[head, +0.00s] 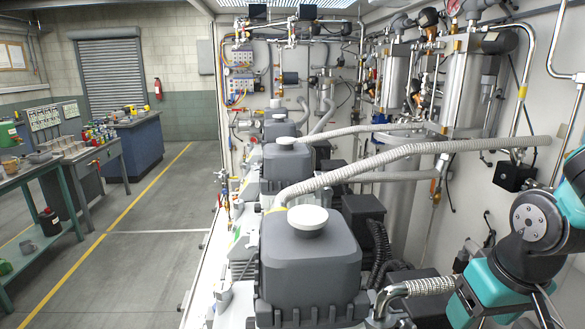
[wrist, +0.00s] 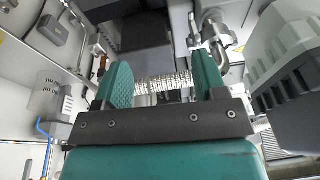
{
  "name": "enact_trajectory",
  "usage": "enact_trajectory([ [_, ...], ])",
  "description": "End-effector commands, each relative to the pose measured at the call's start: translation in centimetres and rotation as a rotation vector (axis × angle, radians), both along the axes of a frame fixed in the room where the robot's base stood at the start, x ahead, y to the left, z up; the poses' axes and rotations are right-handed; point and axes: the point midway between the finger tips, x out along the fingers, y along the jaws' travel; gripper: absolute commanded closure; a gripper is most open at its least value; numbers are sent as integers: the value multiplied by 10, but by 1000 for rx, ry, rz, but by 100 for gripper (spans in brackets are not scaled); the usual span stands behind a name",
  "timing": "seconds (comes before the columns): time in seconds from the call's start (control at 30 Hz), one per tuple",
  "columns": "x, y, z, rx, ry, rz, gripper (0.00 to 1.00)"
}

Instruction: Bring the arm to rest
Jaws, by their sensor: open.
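My arm (head: 535,222) shows at the right edge in the head view, teal and dark grey, beside the nearest pump.
The nearest grey pump (head: 310,262) with a white cap stands in front, and more pumps stand behind it. A ribbed hose (head: 420,150) runs across to the right wall. The floor (head: 150,255) at left is clear, beside workbenches (head: 35,172).

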Motion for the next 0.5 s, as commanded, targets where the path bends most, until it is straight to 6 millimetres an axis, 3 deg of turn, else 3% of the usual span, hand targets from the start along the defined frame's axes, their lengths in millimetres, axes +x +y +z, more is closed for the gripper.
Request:
enact_trajectory([
  [0.03, -5, 14, -20, 27, 2, 43, 35],
  [0.3, -52, 87, -54, 170, 48, 339, 35],
  [0.5, -91, 118, -66, 227, 84, 536, 35],
])
